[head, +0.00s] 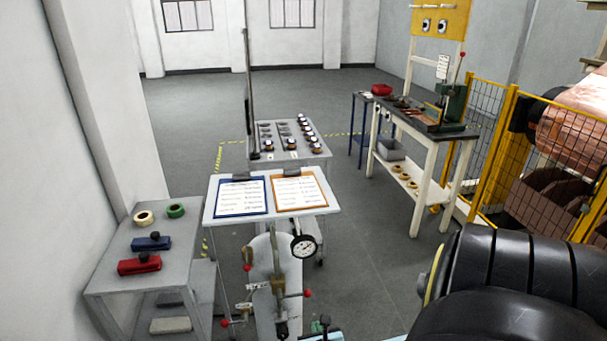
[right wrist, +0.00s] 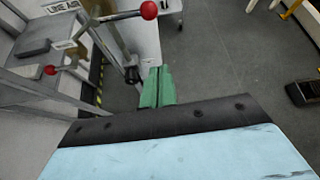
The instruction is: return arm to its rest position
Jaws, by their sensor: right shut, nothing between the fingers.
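My right arm (head: 520,285), black and ribbed, fills the lower right of the head view. My right gripper shows at the bottom edge of the head view (head: 320,327), mostly cut off. In the right wrist view its green fingers (right wrist: 158,88) stand together, shut and empty, beyond a black band and a light blue surface. They point toward the floor beside a metal stand with red-knobbed levers (right wrist: 149,10). I cannot tell how far the fingers are from the stand. My left gripper is in neither view.
A grey stand with a dial gauge (head: 303,246) and red-knobbed levers is close in front. Behind it is a board with two clipboards (head: 240,196). A side table (head: 105,281) stands left, a workbench (head: 425,128) and yellow fence (head: 487,100) right. Floor (head: 375,265) between is clear.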

